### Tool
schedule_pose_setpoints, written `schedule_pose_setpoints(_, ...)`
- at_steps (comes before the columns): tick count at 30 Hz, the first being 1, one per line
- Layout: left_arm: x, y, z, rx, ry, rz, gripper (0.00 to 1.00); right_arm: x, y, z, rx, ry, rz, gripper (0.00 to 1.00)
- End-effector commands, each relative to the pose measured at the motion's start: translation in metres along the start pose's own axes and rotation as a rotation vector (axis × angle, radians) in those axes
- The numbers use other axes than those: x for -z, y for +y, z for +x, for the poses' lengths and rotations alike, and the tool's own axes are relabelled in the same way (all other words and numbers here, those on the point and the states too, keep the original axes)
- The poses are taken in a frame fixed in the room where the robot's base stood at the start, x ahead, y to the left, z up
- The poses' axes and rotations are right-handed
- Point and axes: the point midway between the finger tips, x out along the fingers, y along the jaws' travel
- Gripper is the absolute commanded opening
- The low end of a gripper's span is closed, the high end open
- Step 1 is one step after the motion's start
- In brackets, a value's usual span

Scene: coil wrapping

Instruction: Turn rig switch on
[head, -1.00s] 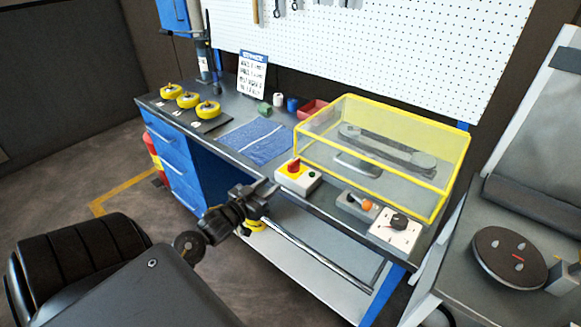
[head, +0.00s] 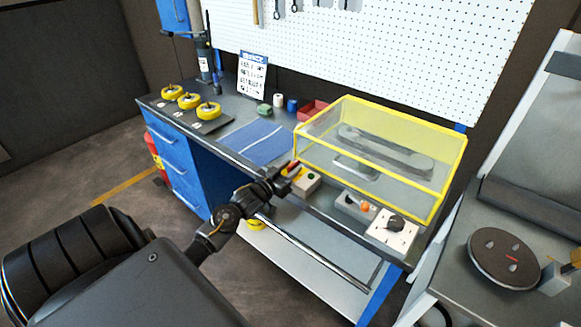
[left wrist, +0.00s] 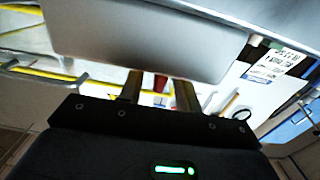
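The switch box (head: 308,186), with a red knob (head: 293,167) on a yellow plate and a green button, sits at the front edge of the workbench. My left gripper (head: 287,174) is at the box's left side and partly hides the knob and plate. In the left wrist view the red knob (left wrist: 160,82) shows between the two fingers (left wrist: 158,92), with a gap on each side. The gripper looks open around it, not closed on it. The knob's exact angle is hard to tell. My right gripper is not in view.
A clear yellow-framed guard (head: 380,150) stands behind the switch box. To the right are a box with an orange button (head: 355,205) and a white box with a black dial (head: 393,232). A blue mat (head: 258,142) and yellow coils (head: 208,109) lie to the left.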

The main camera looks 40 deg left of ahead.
Motion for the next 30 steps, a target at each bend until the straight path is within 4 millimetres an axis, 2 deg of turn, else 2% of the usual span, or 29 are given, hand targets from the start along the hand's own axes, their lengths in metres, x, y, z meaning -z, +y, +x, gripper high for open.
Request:
schedule_pose_setpoints(8,-0.0005,0.0003,0.0018,0.000,-0.001,0.000,0.34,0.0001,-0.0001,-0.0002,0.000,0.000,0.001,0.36)
schedule_pose_setpoints(16,-0.0004,0.0004,0.0017,-0.001,0.000,0.000,0.01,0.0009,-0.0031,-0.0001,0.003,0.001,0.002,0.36)
schedule_pose_setpoints(30,-0.0009,-0.0021,0.0020,-0.074,-0.001,0.005,0.00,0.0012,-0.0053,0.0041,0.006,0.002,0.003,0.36)
